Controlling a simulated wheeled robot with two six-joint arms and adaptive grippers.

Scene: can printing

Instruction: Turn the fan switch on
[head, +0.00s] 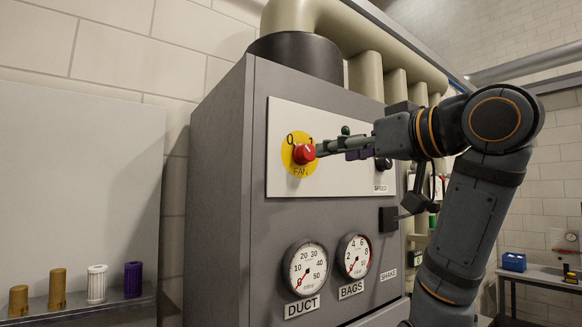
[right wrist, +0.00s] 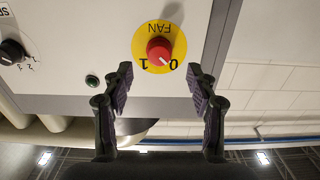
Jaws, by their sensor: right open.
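The fan switch is a red knob (head: 304,153) on a yellow disc (head: 299,169) marked 0, 1 and FAN, on the pale panel of a grey cabinet. In the right wrist view the same knob (right wrist: 159,50) shows upside down, with a pale mark on its face; I cannot tell exactly which number it points to. My right gripper (head: 325,149) is just to the right of the knob in the head view. In the right wrist view its fingers (right wrist: 160,73) are apart, with the knob between and beyond their tips. I cannot tell whether they touch it. My left gripper is out of view.
The cabinet (head: 216,190) carries a DUCT gauge (head: 305,267), a BAGS gauge (head: 354,256) and a black speed knob (right wrist: 12,52). A green lamp (right wrist: 92,81) sits near the fan switch. A shelf (head: 75,308) with several cylinders stands at left.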

